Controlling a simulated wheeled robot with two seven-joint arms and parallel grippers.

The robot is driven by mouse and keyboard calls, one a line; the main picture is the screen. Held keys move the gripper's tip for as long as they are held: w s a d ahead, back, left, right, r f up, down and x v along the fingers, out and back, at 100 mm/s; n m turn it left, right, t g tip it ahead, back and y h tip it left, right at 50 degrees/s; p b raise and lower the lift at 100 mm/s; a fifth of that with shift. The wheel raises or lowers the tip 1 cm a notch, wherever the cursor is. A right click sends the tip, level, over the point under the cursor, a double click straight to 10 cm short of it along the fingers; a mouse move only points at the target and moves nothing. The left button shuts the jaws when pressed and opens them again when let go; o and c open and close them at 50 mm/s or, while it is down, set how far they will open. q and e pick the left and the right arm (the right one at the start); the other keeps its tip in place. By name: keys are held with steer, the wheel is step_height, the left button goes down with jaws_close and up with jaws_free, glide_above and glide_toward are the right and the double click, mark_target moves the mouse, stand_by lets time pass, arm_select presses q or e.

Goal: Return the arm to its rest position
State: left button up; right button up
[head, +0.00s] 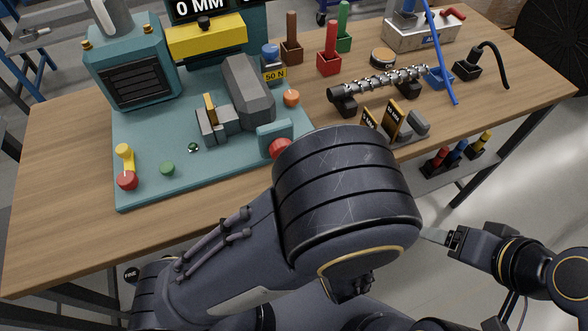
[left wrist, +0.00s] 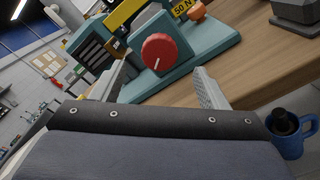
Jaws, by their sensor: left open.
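My left arm (head: 345,190) rises from the bottom centre of the head view, its large dark joint in front of the table's near edge. My left gripper is hidden in the head view. In the left wrist view my left gripper (left wrist: 160,78) is open, its two fingers wide apart with nothing held between them. Beyond the fingers is a red knob (left wrist: 160,54) on a teal machine (left wrist: 205,45). My right gripper (head: 442,238) points left, off the table's front side at lower right; whether its jaws are open is unclear.
The wooden table (head: 60,215) carries the teal test machine (head: 150,185), a threaded shaft on dark blocks (head: 375,84), coloured holders (head: 329,60) and a grey box (head: 425,33). A blue mug (left wrist: 289,146) shows at right in the left wrist view.

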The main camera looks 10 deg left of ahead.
arm_select(q)
steer(key=shift+a, duration=0.1)
stand_by(0.4)
steer(key=a+n+g, duration=0.3)
steer(key=s+a+n+g+y, duration=0.1)
steer(key=a+n+g, duration=0.2)
steer(key=s+a+n+g, duration=0.1)
steer(key=a+n+g, duration=0.2)
steer(key=n, duration=0.1)
steer(key=shift+s+a+f, duration=0.25)
steer(key=shift+a, duration=0.15)
steer(key=s+a+n+g+h, duration=0.1)
steer(key=s+n+g, duration=0.1)
steer(key=n, duration=0.1)
steer(key=s+a+f+n+g+h, duration=0.1)
steer(key=s+a+n+g+h, duration=0.1)
steer(key=n, duration=0.2)
steer(key=s+a+n+g+h, duration=0.1)
steer(key=s+n+g+h, duration=0.1)
steer(key=n, duration=0.1)
steer(key=shift+a+f, duration=0.15)
steer(key=shift+a, duration=0.15)
step_height(320, 180, up, 8)
steer(key=s+n+t+h, duration=0.1)
steer(key=n+t+h, duration=0.4)
steer(key=n, duration=1.4)
steer(key=h, duration=0.4)
steer(key=shift+s+d+t+h, duration=0.3)
steer(key=shift+d+t+h, duration=0.1)
steer(key=shift+f, duration=0.15)
